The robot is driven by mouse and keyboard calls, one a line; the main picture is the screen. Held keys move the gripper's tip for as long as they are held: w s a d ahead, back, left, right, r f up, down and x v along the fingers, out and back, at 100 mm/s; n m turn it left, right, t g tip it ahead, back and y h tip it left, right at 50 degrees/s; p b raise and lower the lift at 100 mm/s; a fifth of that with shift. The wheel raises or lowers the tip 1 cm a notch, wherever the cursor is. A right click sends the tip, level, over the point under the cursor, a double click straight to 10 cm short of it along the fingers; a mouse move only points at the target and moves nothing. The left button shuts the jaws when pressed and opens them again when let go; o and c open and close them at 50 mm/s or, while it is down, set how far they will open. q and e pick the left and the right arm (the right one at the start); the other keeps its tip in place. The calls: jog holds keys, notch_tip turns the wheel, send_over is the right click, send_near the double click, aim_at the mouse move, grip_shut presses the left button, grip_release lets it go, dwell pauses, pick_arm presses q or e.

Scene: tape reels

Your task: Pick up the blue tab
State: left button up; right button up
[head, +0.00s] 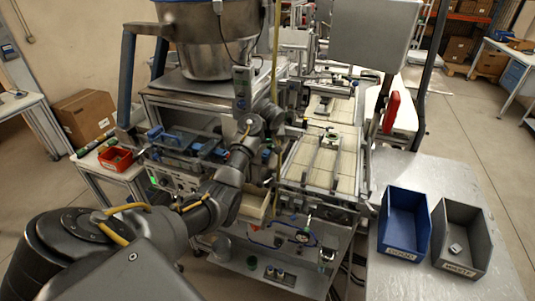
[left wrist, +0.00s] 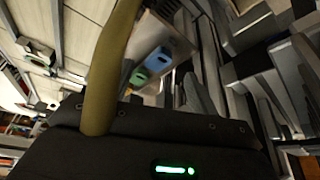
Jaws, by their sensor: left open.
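A small blue tab (left wrist: 158,59) shows in the left wrist view, beside a small green piece (left wrist: 139,75) on a pale surface. I cannot pick out the tab for certain in the head view. My left gripper (head: 272,118) is at the end of the arm that reaches into the machine, near the centre of the head view. It is open, with nothing seen between its fingers. In the left wrist view the blue tab lies beyond the dark gripper body, apart from it. My right gripper is not in view.
A yellow-olive upright tube (left wrist: 108,65) crosses close in front of the wrist camera. A blue bin (head: 404,222) and a grey bin (head: 461,240) stand on the right-hand table.

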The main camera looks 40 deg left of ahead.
aim_at(266, 154)
pick_arm(q)
jog(key=shift+w+a+f+p, duration=0.15)
jog(key=shift+a+f+p, duration=0.1)
jog(key=shift+p, duration=0.2)
jog(key=p+x, duration=0.1)
jog(key=x, duration=0.2)
jog(key=shift+w+a+f, duration=0.1)
jog(key=shift+f, duration=0.05)
jog(key=shift+w+a+f, duration=0.1)
jog(key=shift+f, duration=0.45)
jog(key=c, duration=0.9)
jog(key=shift+c, duration=1.4)
